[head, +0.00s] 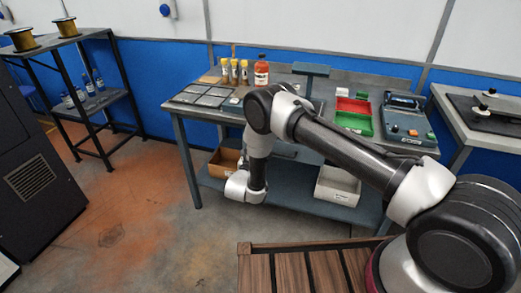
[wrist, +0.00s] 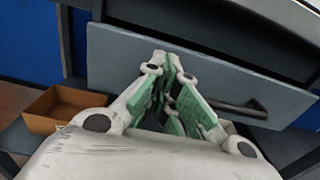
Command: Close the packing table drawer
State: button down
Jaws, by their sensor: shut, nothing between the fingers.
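The packing table (head: 183,112) stands in the middle of the head view. Its drawer shows in the wrist view as a flat grey front (wrist: 120,48) with a dark bar handle (wrist: 238,108) at its right part. A dark gap shows above the drawer front, below the table's edge. My gripper (wrist: 168,64) is shut and empty, its green-padded fingers pointing at the drawer front, left of the handle. I cannot tell whether the fingertips touch it. In the head view my arm hides most of the drawer, and the gripper is not clearly seen.
An open cardboard box (wrist: 62,108) sits on the lower shelf, also in the head view (head: 224,160), with a white bin (head: 338,186) to the right. Bottles, trays and a red bin (head: 352,105) stand on the tabletop. The floor left of the table is clear.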

jog(key=v, duration=1.2)
jog(key=s+d+f+m+g+h, duration=0.1)
jog(key=s+d+m+g+h, duration=0.15)
jog(key=d, duration=0.25)
jog(key=s+d+f+m+g+h, duration=0.1)
jog(key=s+d+f+g+h, duration=0.15)
jog(key=d, duration=0.35)
jog(key=s+d+r+m+g+h, duration=0.2)
jog(key=s+d+r+m+g, duration=0.2)
jog(key=d+r+m+g, duration=0.55)
jog(key=s+d+r+m+y, duration=0.4)
jog(key=s+d+r+m, duration=0.2)
jog(key=r, duration=0.6)
jog(key=s+d+r+m+t+y, duration=0.1)
jog(key=s+d+r+m+y, duration=0.3)
jog(key=s+r, duration=0.7)
jog(key=s+d+r+m+t+y, duration=0.1)
jog(key=s+d+r+m+y, duration=0.4)
jog(key=r, duration=0.9)
jog(key=s+d+m, duration=0.2)
jog(key=s+m, duration=0.2)
jog(key=shift+d+r, duration=0.3)
jog(key=shift+d, duration=0.05)
